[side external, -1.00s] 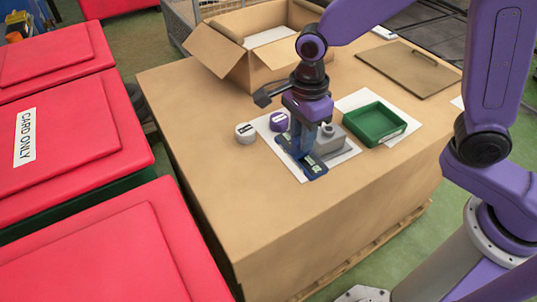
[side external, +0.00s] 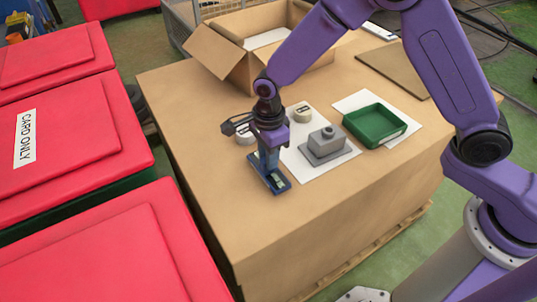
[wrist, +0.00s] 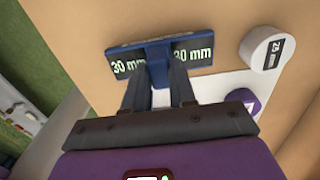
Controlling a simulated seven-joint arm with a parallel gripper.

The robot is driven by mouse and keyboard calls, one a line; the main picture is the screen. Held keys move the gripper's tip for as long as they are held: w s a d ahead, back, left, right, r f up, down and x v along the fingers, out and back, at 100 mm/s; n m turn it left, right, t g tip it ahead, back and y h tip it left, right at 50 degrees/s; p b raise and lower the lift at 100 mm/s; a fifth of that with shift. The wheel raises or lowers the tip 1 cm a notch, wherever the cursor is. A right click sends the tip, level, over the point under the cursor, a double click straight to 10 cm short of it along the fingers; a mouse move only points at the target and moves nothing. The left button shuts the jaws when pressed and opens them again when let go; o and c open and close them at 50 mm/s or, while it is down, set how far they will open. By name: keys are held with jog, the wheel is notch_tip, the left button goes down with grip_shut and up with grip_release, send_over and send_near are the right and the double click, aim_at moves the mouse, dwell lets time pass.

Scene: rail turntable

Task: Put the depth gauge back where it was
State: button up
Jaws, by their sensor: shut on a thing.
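The blue depth gauge (side external: 270,180), with a flat base and an upright stem, is held in my gripper (side external: 268,152). In the wrist view the gauge (wrist: 157,58) reads "30 mm" on both sides of its stem, and my gripper's fingers (wrist: 158,82) are shut on that stem. The gauge is upright over bare brown tabletop, left of the white sheet (side external: 310,172). I cannot tell whether its base touches the table. A grey stepped block (side external: 325,143) stands on the sheet, to the right of my gripper.
A white round piece (wrist: 267,50) and a purple one (wrist: 243,97) lie near the gauge. A pale round piece (side external: 302,113) sits on the sheet behind. A green tray (side external: 375,125) is at right, an open cardboard box (side external: 220,58) at the back. The table's front left is clear.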

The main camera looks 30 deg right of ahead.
jog(key=shift+f, duration=0.2)
jog(key=shift+f, duration=0.1)
jog(key=o, duration=0.9)
jog(key=shift+o, duration=0.2)
notch_tip(320, 180, up, 12)
